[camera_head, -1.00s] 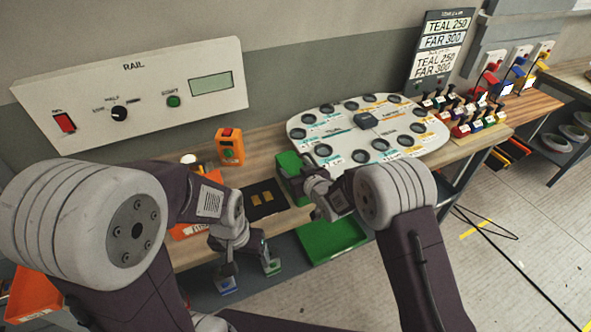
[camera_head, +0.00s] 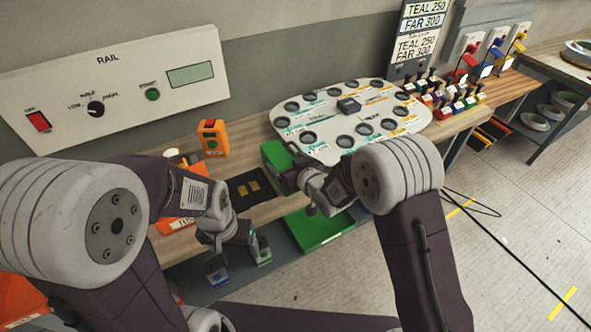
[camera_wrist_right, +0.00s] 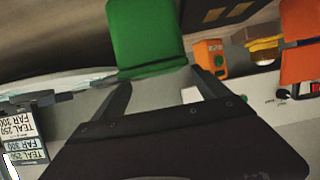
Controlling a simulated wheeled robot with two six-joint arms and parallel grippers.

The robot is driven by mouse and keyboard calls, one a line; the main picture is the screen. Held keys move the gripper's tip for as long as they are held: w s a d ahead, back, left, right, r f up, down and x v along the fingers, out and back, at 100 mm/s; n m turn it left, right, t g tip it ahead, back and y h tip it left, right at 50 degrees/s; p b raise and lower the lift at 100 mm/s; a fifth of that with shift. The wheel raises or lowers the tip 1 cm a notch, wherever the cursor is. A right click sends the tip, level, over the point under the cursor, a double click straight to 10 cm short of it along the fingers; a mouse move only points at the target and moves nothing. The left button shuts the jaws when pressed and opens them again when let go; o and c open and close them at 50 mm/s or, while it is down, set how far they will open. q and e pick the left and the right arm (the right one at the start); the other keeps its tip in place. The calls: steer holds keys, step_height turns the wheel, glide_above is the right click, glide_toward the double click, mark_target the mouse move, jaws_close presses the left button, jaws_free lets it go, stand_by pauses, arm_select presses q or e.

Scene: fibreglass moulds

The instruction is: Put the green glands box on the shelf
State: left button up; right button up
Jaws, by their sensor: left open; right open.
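A green box (camera_head: 276,154) stands on the wooden table, left of the white oval board, partly hidden by my right gripper. My right gripper (camera_head: 292,176) is open beside it. In the right wrist view the green box (camera_wrist_right: 146,38) fills the top centre, just beyond the tips of my spread right gripper (camera_wrist_right: 160,84); I cannot tell whether they touch it. My left gripper (camera_head: 240,262) is open, pointing down in front of the table, with small blue and green patches at its tips. A grey shelf surface (camera_head: 200,288) shows below the tabletop.
A green tray (camera_head: 322,232) sits low in front of the table edge. A black mat (camera_head: 250,188) with tan pieces lies left of the green box. An orange button box (camera_head: 213,138) stands behind it. The white oval board (camera_head: 350,118) with round holes crowds the right side.

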steer(key=v, duration=0.7)
steer(key=shift+s+d, duration=0.2)
steer(key=shift+s, duration=0.05)
steer(key=s+d+f+m+g+h, duration=0.3)
steer(key=s+d, duration=0.2)
steer(key=d, duration=0.4)
steer(key=s+d+f+m+g+h, duration=0.25)
steer(key=s+d+f+h, duration=0.2)
steer(key=d, duration=0.45)
steer(key=s+d+m+g, duration=0.1)
steer(key=s+d+g, duration=0.3)
steer(key=s, duration=0.7)
steer(key=shift+r, duration=0.15)
steer(key=shift+m+g, duration=0.25)
